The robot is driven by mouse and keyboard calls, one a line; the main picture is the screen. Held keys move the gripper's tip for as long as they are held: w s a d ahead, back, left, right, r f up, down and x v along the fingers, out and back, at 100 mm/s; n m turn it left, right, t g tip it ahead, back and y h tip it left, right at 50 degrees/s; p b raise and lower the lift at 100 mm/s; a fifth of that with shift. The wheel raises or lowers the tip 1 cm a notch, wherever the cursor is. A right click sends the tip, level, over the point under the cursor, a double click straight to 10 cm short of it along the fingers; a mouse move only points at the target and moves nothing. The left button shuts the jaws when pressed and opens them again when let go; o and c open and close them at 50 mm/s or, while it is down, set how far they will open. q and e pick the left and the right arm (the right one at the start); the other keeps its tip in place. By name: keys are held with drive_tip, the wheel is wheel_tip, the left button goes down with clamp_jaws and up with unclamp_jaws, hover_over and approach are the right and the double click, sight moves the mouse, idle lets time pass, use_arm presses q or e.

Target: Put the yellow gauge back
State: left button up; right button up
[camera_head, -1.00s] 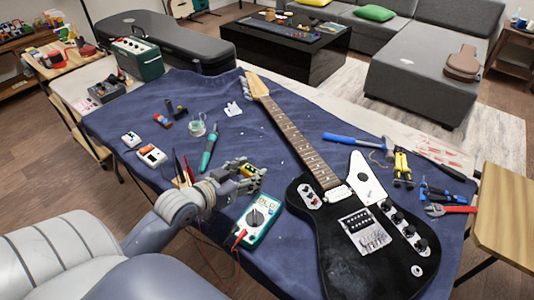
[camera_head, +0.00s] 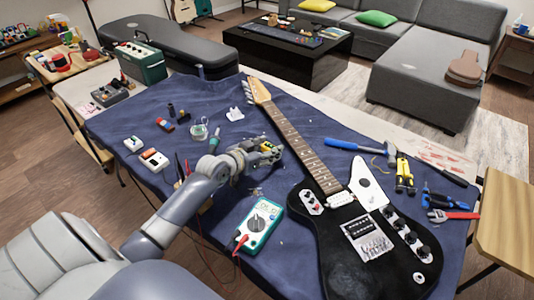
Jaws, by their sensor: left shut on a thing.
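My left gripper (camera_head: 270,154) is shut on the yellow gauge (camera_head: 266,147), a small yellow and dark piece between its fingers. It is over the blue cloth, left of the neck of the black guitar (camera_head: 360,262). The fingers hide part of the gauge. The gap between gauge and cloth is hard to judge. My right gripper is out of view.
A teal multimeter (camera_head: 260,222) with leads lies nearer me, left of the guitar body. A hammer (camera_head: 350,145), yellow-handled tool (camera_head: 404,172) and red-handled wrench (camera_head: 455,215) lie right of the guitar.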

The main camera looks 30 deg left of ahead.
use_arm(q)
drive_tip(key=shift+f, duration=0.9)
drive_tip(key=o, duration=1.1)
drive_tip(key=shift+f, duration=0.2)
drive_tip(key=shift+o, duration=0.2)
drive_tip(key=shift+r, duration=0.3)
drive_tip(key=shift+s, duration=0.45)
drive_tip(key=v, duration=0.6)
drive_tip(key=shift+s+r, duration=0.2)
drive_tip(key=shift+s, duration=0.1)
